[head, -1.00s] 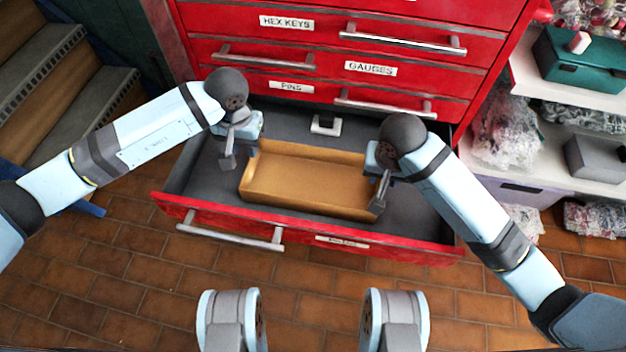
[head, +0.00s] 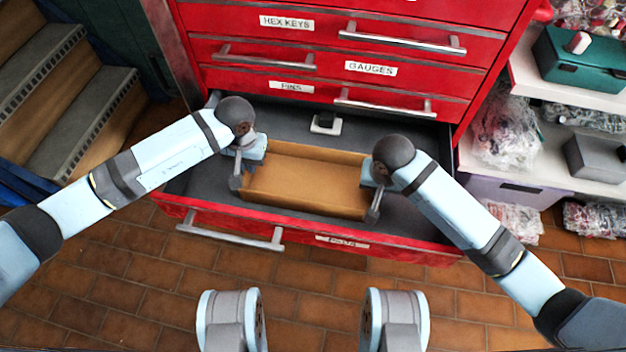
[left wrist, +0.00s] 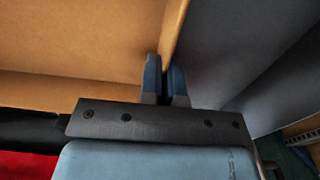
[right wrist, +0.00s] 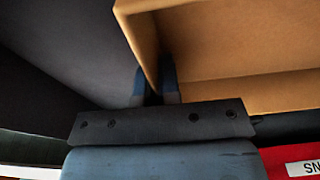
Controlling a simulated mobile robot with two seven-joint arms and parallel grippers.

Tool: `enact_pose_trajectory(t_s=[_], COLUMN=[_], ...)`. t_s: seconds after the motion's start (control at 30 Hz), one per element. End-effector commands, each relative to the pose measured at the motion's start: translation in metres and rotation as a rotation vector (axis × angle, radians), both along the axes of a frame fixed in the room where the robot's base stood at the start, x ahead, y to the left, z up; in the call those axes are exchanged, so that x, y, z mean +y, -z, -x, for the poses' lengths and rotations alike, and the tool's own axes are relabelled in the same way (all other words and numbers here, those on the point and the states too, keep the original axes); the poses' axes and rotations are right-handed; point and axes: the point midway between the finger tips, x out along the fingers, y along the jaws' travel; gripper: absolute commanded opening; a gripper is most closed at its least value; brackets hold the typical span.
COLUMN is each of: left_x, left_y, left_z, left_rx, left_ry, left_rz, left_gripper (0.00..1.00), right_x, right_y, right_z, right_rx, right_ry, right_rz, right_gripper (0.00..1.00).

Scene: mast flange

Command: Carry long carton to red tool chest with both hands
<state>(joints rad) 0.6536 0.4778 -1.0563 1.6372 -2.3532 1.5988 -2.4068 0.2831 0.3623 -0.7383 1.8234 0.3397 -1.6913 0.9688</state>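The long carton (head: 305,178), an open-topped tan box, lies in the open bottom drawer of the red tool chest (head: 420,75). My left gripper (head: 238,178) is at the carton's left end. In the left wrist view its fingers (left wrist: 165,80) sit close on both sides of the end wall, shut on it. My right gripper (head: 373,212) is at the right end. In the right wrist view its fingers (right wrist: 154,85) are close on both sides of the carton's end wall (right wrist: 140,35). The carton's underside is hidden.
The drawer's red front (head: 400,247) with a metal handle stands before the carton. A small black-and-white object (head: 325,123) lies behind it in the drawer. Steps (head: 75,110) are at left, and a shelf with a green case (head: 585,62) at right. Tiled floor is clear in front.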

Motion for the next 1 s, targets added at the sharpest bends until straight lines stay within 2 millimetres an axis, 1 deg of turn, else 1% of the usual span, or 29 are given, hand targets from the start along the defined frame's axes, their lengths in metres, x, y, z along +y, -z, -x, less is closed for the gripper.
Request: enact_pose_trajectory(t_s=[0.3, 0.43, 0.57, 0.83, 1.0], left_x=[0.000, 0.000, 0.000, 0.000, 0.000], left_y=[-0.001, -0.004, -0.014, -0.044, -0.052], left_z=[0.000, 0.000, 0.000, 0.000, 0.000], left_rx=[0.000, -0.001, -0.001, 0.000, 0.000], left_ry=[0.000, 0.000, 0.000, 0.000, 0.000], left_rz=[0.000, 0.000, 0.000, 0.000, 0.000], left_gripper=[0.00, 0.00, 0.00, 0.00, 0.00], right_x=[0.000, 0.000, 0.000, 0.000, 0.000], right_y=[-0.001, -0.004, -0.014, -0.044, -0.052], right_z=[0.000, 0.000, 0.000, 0.000, 0.000], right_rx=[0.000, -0.001, -0.001, 0.000, 0.000], right_ry=[0.000, 0.000, 0.000, 0.000, 0.000], right_rz=[-0.001, -0.001, -0.001, -0.001, -0.001], right_gripper=[0.00, 0.00, 0.00, 0.00, 0.00])
